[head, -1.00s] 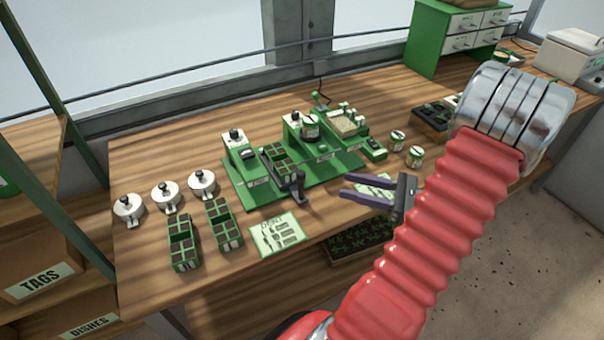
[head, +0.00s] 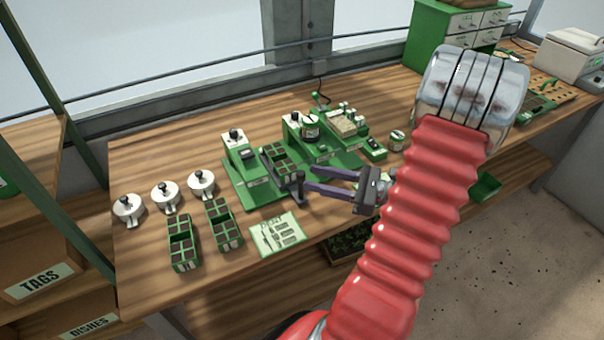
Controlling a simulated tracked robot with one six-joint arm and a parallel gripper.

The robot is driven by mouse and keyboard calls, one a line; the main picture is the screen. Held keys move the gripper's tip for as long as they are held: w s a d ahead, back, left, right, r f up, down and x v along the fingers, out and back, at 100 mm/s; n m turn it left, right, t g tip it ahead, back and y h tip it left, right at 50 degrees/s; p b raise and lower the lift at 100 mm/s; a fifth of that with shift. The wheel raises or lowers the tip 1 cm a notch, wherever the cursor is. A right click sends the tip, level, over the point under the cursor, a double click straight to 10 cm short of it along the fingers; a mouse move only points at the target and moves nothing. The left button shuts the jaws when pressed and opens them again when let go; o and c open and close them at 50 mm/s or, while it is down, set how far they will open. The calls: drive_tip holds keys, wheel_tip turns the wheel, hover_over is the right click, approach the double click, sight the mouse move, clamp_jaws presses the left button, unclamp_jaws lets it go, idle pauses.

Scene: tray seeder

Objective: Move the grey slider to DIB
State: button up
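The grey slider (head: 298,185) is a dark upright piece at the front edge of the green seeder base (head: 262,195), by a carriage holding a green cell tray (head: 280,158). My gripper (head: 307,178) has two purple fingers, spread apart and pointing left. Their tips are just right of the slider, at about its height. I cannot tell whether they touch it or reach around it. Small labels stand on the base by the stations, too small to read, so I cannot tell which one is DIB.
Left on the bench are several white lidded dishes (head: 165,196) and two green cell trays (head: 182,250). A printed card (head: 278,234) lies in front of the base. A can (head: 397,140) stands to the right. My red arm covers part of the bench's right side.

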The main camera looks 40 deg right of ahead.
sight(301, 172)
drive_tip(key=shift+x, duration=2.5)
drive_tip(key=shift+c, duration=0.7)
clamp_jaws()
